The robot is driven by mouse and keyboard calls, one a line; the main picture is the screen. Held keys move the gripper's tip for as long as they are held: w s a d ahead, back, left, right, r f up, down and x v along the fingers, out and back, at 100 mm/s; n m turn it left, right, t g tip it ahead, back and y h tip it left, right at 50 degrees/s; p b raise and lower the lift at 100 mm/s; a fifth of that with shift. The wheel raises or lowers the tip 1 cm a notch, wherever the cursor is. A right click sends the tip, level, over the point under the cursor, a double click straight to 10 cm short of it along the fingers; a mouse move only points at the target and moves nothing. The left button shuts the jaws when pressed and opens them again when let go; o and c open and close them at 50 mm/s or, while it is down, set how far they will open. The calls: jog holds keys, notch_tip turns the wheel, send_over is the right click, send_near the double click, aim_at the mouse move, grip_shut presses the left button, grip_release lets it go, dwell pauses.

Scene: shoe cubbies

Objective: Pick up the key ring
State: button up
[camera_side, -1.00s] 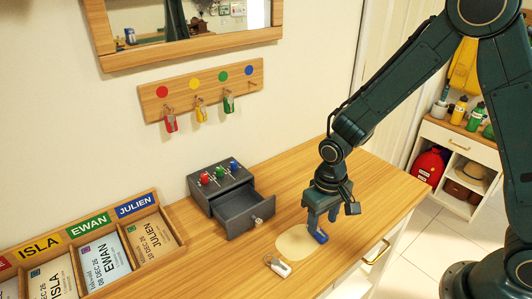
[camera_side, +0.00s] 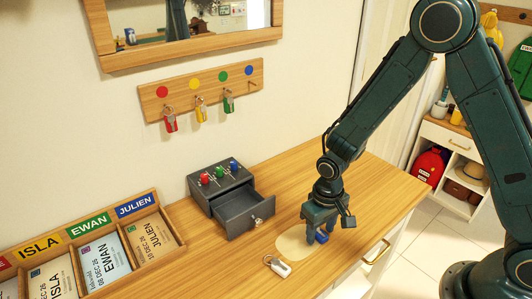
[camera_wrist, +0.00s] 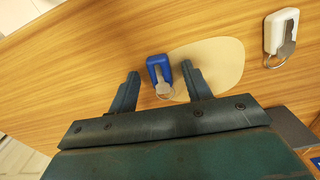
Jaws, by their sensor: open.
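A blue key ring (camera_wrist: 158,68) with a silver key and a small ring lies on the wooden top, between the two fingers of my gripper (camera_wrist: 160,74). The fingers are open, with a gap on each side of the blue fob. In the side view my gripper (camera_side: 318,232) points down over the blue key ring (camera_side: 322,237), which is partly hidden by the fingers. A white key ring (camera_wrist: 281,29) lies apart from it at the upper right of the wrist view. It also shows in the side view (camera_side: 281,268).
A pale oval mat (camera_side: 291,243) lies beside the blue key ring. A dark box (camera_side: 233,208) with an open drawer stands behind. Red, yellow and green key rings hang from a peg rail (camera_side: 152,95). A card rack (camera_side: 170,228) stands at left.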

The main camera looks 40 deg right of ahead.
aim_at(320, 233)
jog(key=c, duration=1.1)
jog(key=shift+o, duration=0.2)
jog(key=shift+r, duration=0.1)
notch_tip(320, 233, up, 20)
dwell(0.5)
